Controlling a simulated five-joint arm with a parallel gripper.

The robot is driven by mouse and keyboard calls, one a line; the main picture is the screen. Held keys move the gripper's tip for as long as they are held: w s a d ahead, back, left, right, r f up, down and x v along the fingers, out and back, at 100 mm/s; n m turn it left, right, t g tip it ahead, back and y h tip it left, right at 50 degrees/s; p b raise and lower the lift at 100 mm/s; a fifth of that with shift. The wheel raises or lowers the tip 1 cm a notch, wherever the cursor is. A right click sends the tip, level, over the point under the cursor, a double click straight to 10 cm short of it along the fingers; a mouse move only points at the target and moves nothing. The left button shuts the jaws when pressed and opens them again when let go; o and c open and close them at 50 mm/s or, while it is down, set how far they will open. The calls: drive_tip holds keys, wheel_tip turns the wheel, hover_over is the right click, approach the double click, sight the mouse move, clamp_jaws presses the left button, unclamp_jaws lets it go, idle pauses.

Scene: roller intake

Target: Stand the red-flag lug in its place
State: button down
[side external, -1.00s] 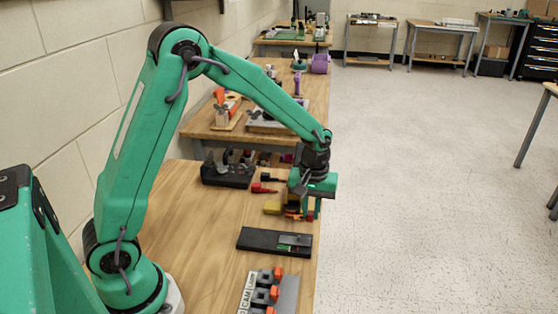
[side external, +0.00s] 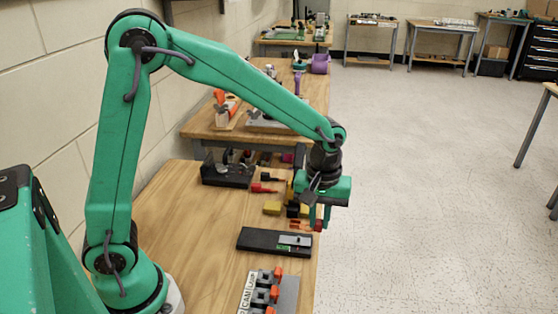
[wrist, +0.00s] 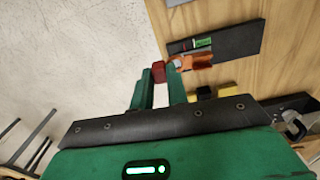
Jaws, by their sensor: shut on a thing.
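My gripper (side external: 319,221) hangs over the right edge of the bench, beyond the black tray. In the wrist view my gripper (wrist: 159,76) is shut on a small red piece, which I take to be the red-flag lug (wrist: 158,70); the fingers hide most of it. The lug's red end also shows low between the fingers in the side view (side external: 318,225). The long black tray (side external: 258,240) lies flat on the bench, with a grey plate and a green patch at its right end. It also shows in the wrist view (wrist: 236,45), apart from the lug.
An orange piece (wrist: 196,62) lies between my fingers and the tray. Yellow blocks (side external: 272,208) and a dark block stand behind it. A grey rack with orange levers (side external: 288,296) is at the front. Bare wood lies left of the tray.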

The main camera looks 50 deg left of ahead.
drive_tip(key=shift+w, duration=0.1)
drive_tip(key=w+a, duration=1)
drive_tip(key=a, duration=0.3)
drive_tip(key=shift+w+a+f+n, duration=0.15)
drive_tip(key=shift+a+f+n, duration=0.2)
drive_tip(key=shift+n, duration=0.05)
drive_tip(key=shift+f, duration=0.25)
drive_tip(key=shift+f, duration=2.7)
drive_tip(key=shift+f, duration=1.1)
drive_tip(key=c, duration=1.7)
unclamp_jaws()
